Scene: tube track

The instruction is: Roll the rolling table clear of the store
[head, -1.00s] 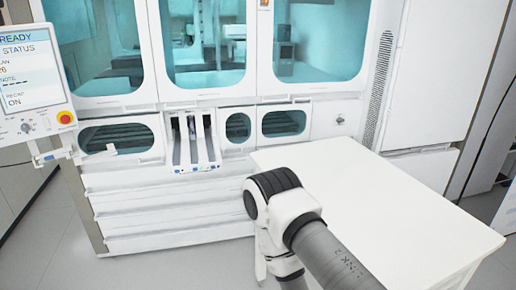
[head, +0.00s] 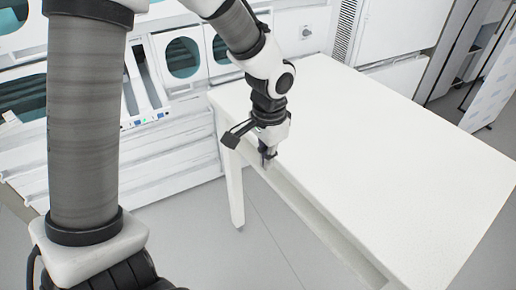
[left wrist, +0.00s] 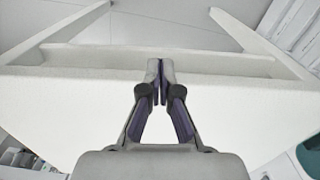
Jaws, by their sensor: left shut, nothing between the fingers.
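The rolling table (head: 400,150), with a plain white top, stands to the right in the head view, its far end close to the big white cabinet (head: 165,165). My left gripper (head: 267,158) is shut and empty at the table's left long edge, pointing down. In the left wrist view the shut fingertips (left wrist: 160,68) lie over the table's edge and rail (left wrist: 220,62); whether they touch it I cannot tell. My right gripper is not in view. I cannot tell which unit is the store.
The cabinet has oval windows (head: 183,57) and a slotted bay (head: 145,85) on its front. Grey floor (head: 230,250) is clear to the left of the table. Dark shelving (head: 470,55) and a pale panel (head: 500,85) stand at the back right.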

